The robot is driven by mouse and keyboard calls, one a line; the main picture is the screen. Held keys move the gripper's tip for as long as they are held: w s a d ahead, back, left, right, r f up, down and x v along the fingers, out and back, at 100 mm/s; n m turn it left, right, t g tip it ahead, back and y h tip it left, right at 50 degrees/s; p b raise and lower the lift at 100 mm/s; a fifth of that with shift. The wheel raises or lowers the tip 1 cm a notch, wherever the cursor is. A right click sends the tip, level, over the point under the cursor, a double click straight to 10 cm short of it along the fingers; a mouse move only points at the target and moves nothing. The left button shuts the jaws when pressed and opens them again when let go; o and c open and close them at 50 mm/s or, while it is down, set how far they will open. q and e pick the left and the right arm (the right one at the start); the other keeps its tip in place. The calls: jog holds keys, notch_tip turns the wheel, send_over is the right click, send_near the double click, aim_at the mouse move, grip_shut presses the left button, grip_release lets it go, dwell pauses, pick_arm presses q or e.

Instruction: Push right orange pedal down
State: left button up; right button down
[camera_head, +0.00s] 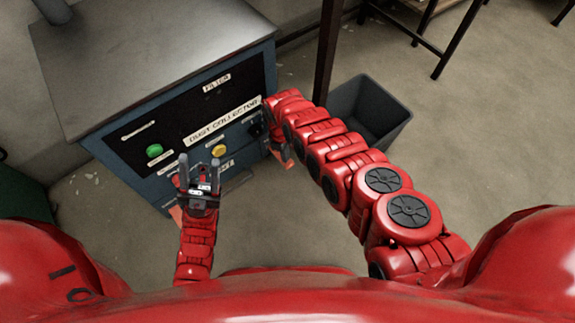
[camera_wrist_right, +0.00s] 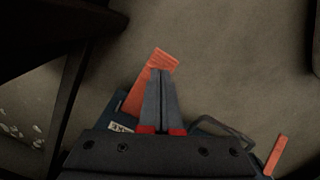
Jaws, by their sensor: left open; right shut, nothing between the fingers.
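The dust collector (camera_head: 185,125) is a blue cabinet with a black front panel and a grey top, at the left in the head view. An orange pedal (camera_head: 289,164) shows low at its right side, partly behind my right arm. In the right wrist view, an orange pedal (camera_wrist_right: 164,59) lies behind the tips of my shut, empty right gripper (camera_wrist_right: 160,72). I cannot tell whether they touch. Another orange piece (camera_wrist_right: 275,155) shows at lower right there. Another orange pedal (camera_head: 176,214) is partly hidden by my left arm. My left gripper (camera_head: 200,163) is open in front of the panel.
The panel has a green button (camera_head: 154,150) and a yellow button (camera_head: 219,150). A dark open bin (camera_head: 372,110) stands right of the cabinet, behind my right arm. A dark table leg (camera_head: 327,50) rises beside it. The floor at right is clear.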

jog(key=shift+f, duration=0.4)
